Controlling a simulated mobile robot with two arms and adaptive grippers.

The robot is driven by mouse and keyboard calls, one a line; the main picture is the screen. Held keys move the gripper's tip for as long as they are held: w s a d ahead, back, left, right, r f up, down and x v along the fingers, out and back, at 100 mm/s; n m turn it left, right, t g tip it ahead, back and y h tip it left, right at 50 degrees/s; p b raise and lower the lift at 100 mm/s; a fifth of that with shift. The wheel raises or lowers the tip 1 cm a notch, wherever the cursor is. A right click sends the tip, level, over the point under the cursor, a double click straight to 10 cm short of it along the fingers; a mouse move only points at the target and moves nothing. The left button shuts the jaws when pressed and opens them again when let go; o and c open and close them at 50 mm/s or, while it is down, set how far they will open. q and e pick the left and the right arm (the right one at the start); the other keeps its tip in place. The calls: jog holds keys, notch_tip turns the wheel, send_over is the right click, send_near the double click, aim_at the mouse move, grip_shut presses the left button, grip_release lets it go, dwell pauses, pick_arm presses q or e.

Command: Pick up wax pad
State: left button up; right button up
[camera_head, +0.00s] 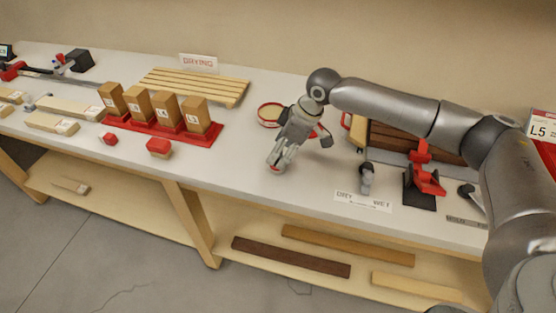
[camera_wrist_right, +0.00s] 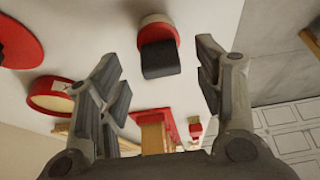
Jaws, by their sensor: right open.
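A small pad with a dark grey block, a red band and a pale end (camera_wrist_right: 158,58), which looks like the wax pad, lies on the bench in the right wrist view. It sits ahead of and between my right fingers, with a gap on both sides. In the head view my right gripper (camera_head: 275,158) points down over the bench's front part and hides nearly all of this pad; only a bit of red shows at the fingertips. The right gripper is open and empty. My left gripper is not in view.
A round red tin (camera_head: 270,114) stands behind the gripper. A red tray (camera_head: 215,133) of wooden blocks and a red block (camera_head: 158,147) are to the left. A dry/wet card (camera_head: 362,201), a dark-and-grey upright item (camera_head: 366,178) and a red clamp (camera_head: 427,182) are to the right.

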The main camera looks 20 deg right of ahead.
jog(key=shift+x, duration=1.05)
jog(key=shift+a+f, duration=0.2)
jog(key=shift+w, duration=0.1)
jog(key=c, duration=0.9)
jog(key=shift+c, duration=0.7)
jog(key=shift+r, duration=0.55)
jog(key=s+a+r+b, duration=0.3)
jog(key=s+a+r, duration=0.4)
jog(key=s+r, duration=0.5)
jog(key=o, duration=0.4)
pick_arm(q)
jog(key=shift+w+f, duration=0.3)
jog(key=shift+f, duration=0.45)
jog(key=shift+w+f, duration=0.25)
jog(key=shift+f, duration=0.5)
pick_arm(e)
jog(key=c, duration=0.3)
